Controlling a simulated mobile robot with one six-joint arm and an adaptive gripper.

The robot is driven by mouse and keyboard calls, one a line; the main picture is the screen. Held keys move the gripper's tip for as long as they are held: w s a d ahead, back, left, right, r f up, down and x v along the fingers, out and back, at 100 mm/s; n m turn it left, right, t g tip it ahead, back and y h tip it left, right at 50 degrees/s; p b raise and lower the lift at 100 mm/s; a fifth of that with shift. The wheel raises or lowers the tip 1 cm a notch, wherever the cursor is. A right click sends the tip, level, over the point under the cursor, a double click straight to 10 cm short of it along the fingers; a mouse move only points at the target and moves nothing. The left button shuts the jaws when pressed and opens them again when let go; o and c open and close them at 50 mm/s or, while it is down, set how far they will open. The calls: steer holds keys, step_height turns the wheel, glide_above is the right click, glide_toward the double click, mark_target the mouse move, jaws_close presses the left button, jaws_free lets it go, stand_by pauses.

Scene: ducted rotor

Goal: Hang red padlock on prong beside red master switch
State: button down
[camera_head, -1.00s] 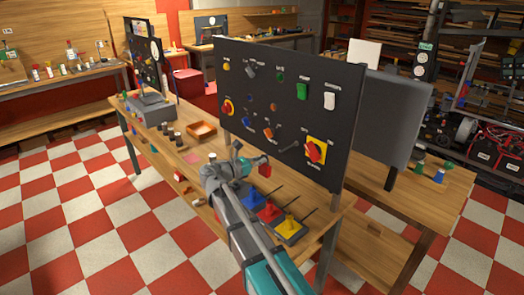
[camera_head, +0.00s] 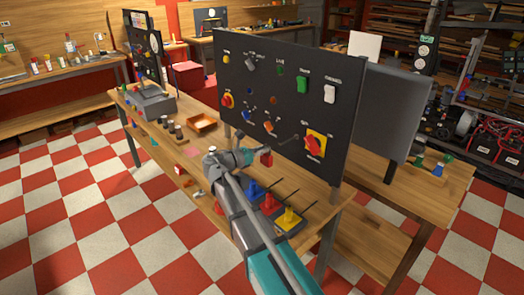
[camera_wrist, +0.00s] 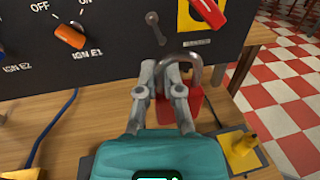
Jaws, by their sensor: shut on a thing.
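The red padlock (camera_wrist: 184,106) is between the fingers of my gripper (camera_wrist: 163,90), which is shut on it in the wrist view. Its grey shackle loops up above the fingers. In the head view the padlock (camera_head: 266,159) hangs at my gripper (camera_head: 250,157), in front of the black panel. The red master switch (camera_head: 314,145) sits on a yellow plate at the panel's lower right; part of it shows at the wrist view's top (camera_wrist: 207,10). The grey prong (camera_wrist: 154,27) stands left of the switch, above the padlock and apart from its shackle.
The black panel (camera_head: 290,65) stands upright on a wooden bench. An orange ignition knob (camera_wrist: 70,36) is left of the prong.

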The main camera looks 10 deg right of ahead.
steer(key=shift+w+a+f+b+x, duration=0.1)
steer(key=shift+w+f+b+x, duration=0.2)
steer(key=shift+x, duration=1.35)
steer(key=shift+w+a+f+b+x, duration=0.15)
steer(key=shift+f+b+x, duration=0.15)
steer(key=shift+x, duration=1.35)
steer(key=shift+w+a+f+b+x, duration=0.1)
steer(key=shift+w+f+b+x, duration=0.2)
steer(key=shift+x, duration=1.4)
steer(key=shift+a, duration=0.1)
steer(key=c, duration=0.7)
jaws_free()
steer(key=shift+a, duration=0.1)
steer(key=shift+v, duration=5.95)
